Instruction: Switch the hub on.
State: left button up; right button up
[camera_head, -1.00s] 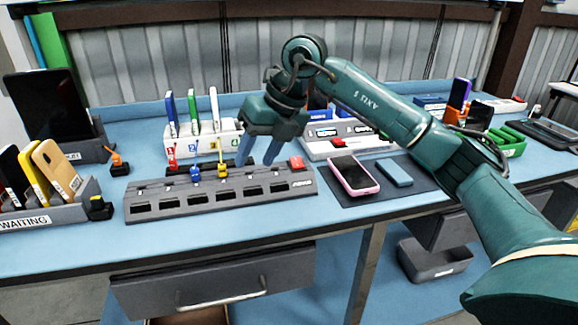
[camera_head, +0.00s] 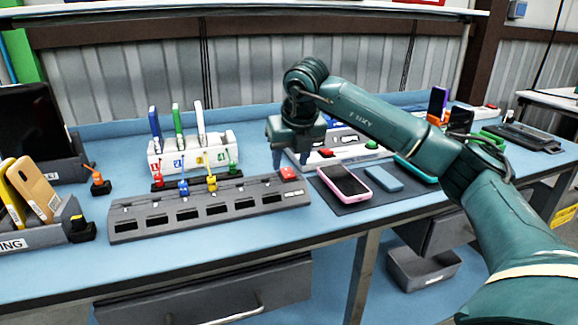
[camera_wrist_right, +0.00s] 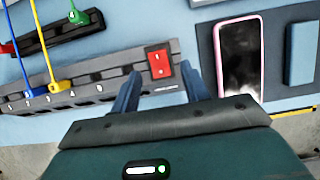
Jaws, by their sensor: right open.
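The hub (camera_head: 215,207) is a long dark grey strip with a row of sockets, lying along the front of the blue table. Its red rocker switch (camera_head: 290,174) is at the right end. In the right wrist view the switch (camera_wrist_right: 159,65) shows "I" and "0" marks, but which side is pressed I cannot tell. My right gripper (camera_head: 291,160) is open and empty, pointing down just above the switch end. In the wrist view its two blue fingers appear on either side of the switch; contact is not clear. My left gripper is not in view.
A white numbered holder (camera_head: 195,152) with upright phones is behind. A waiting rack (camera_head: 45,231) stands left.

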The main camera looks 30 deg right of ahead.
aim_at(288, 174)
jog(key=shift+x, duration=1.35)
jog(key=shift+c, duration=0.4)
